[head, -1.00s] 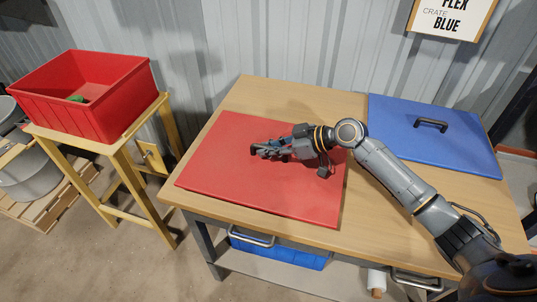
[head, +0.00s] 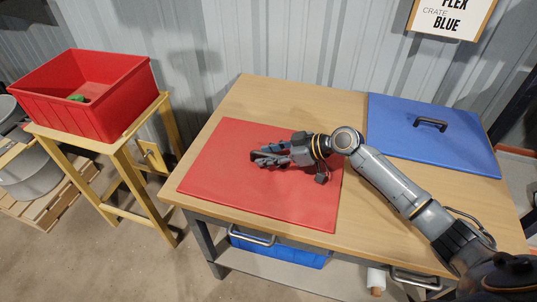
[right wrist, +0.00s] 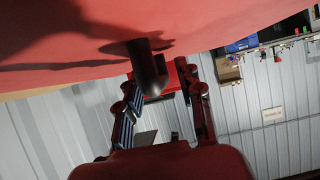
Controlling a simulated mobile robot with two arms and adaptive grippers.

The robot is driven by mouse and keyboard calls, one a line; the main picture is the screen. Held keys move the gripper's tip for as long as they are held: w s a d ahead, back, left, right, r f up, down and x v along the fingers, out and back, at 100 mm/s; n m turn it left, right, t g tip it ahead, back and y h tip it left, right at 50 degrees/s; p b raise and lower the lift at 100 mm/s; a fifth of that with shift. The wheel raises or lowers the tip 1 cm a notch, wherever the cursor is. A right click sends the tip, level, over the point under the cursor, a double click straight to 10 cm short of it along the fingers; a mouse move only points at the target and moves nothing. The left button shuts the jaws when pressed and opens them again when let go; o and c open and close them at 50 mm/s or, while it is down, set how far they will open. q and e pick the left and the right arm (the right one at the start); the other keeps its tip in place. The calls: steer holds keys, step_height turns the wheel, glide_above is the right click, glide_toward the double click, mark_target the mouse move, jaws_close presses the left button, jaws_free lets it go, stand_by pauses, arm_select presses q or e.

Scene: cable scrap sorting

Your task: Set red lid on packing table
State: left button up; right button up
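The flat red lid (head: 230,195) lies on the left part of the wooden packing table (head: 300,100) in the head view. My right gripper (head: 256,158) is low over the middle of the lid. In the right wrist view the dark handle (right wrist: 149,72) stands out from the red lid (right wrist: 60,55). The two fingers of my right gripper (right wrist: 162,80) are on either side of the handle, with a visible gap at the right finger, so it looks open. In the head view my gripper hides the handle. My left gripper is not in view.
A blue lid (head: 400,140) with a dark handle lies at the table's right back. A red crate (head: 110,110) with a small green thing inside stands on a yellow stand at the left. A blue crate (head: 290,253) sits under the table. Bare tabletop separates the lids.

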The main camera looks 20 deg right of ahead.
steer(key=b+v, duration=0.1)
steer(key=v, duration=1)
steer(key=shift+b, duration=0.35)
steer(key=shift+s+d+r, duration=0.3)
steer(key=shift+d+r, duration=0.05)
steer(key=shift+f, duration=0.1)
